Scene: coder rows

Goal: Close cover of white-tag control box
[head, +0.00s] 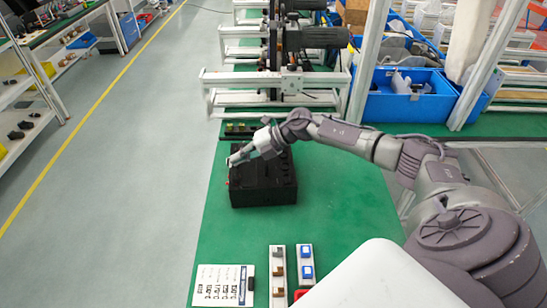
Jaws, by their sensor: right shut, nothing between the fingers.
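A black box (272,192) stands on the green bench top, with dark round parts on its upper face. A small red spot shows at its left edge. I cannot make out a white tag or tell how a cover stands. My right gripper (234,160) is shut and empty over the box's far left corner. Its arm reaches in from the right and hides part of the box's far edge. I cannot tell whether the fingers touch the box. My left gripper is not in view.
A white printed panel (222,284) and two narrow switch strips, one with brown-grey buttons (278,272) and one with blue (306,262), lie at the near bench end. A metal frame (275,82) stands behind the box. Blue bins (405,103) are at the back right. Bench right of the box is clear.

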